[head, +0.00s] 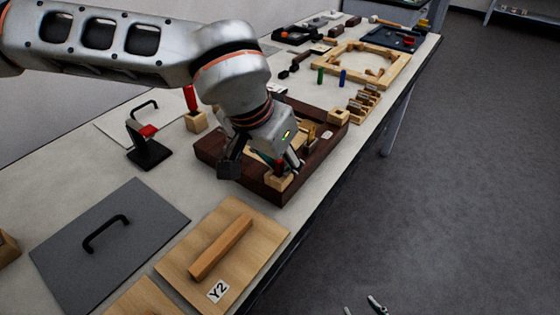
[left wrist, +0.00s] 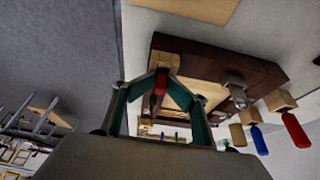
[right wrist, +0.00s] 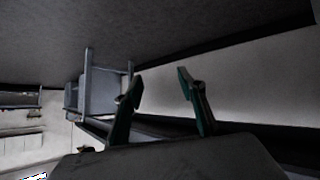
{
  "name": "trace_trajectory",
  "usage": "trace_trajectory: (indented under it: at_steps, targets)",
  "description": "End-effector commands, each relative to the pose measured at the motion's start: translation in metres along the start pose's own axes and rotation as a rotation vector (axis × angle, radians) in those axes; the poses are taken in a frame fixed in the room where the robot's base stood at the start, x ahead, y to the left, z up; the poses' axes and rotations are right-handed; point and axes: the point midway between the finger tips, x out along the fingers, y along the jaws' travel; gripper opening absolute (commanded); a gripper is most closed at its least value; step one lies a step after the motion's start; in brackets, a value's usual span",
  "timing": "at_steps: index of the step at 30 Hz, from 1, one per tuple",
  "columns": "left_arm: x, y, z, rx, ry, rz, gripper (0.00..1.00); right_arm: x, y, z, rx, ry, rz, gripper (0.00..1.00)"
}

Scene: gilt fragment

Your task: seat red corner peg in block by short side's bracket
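My left gripper (head: 288,170) is low over the near corner of the dark wooden frame (head: 210,150). In the left wrist view its fingers (left wrist: 161,80) close in on both sides of a red peg (left wrist: 161,86). A pale wooden corner block (head: 279,182) sits at that corner and also shows just beyond the peg in the left wrist view (left wrist: 172,60). The peg's lower end is hidden, so I cannot tell how deep it sits. A grey bracket-like piece (left wrist: 234,92) is on the frame's side. My right gripper (right wrist: 160,78) is open and empty, away from the table.
Another red-handled piece (head: 190,98) stands in a wooden block (head: 196,122) behind the frame. A black stand (head: 148,150) is left of it. A grey lid (head: 150,215) and a Y2 board (head: 250,240) lie in front. A light wooden frame (head: 345,52) is farther back.

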Motion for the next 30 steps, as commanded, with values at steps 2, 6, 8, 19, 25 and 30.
trace_trajectory:
  at_steps: [2,6,8,19,25,30]
  targets:
    - [0.005,0.001,0.010,-0.002,-0.028,0.002,0.26,0.000,0.000,0.000,0.001,0.000,0.000,0.40]
    - [-0.011,0.001,0.004,-0.001,-0.024,0.000,0.26,-0.001,0.002,-0.007,0.003,0.009,0.002,0.40]
    - [-0.022,0.001,0.003,-0.001,-0.019,-0.001,0.26,-0.002,0.002,-0.009,0.004,0.012,0.002,0.40]
    - [-0.102,0.000,-0.002,0.000,-0.007,-0.002,0.26,-0.006,0.000,-0.016,0.013,0.016,-0.004,0.40]
    - [-0.125,0.000,-0.003,-0.001,-0.007,-0.002,0.26,-0.008,-0.004,-0.009,0.017,0.002,-0.011,0.40]
    - [-0.130,0.000,-0.002,-0.001,-0.009,0.000,0.26,-0.010,-0.005,-0.007,0.019,-0.002,-0.013,0.40]
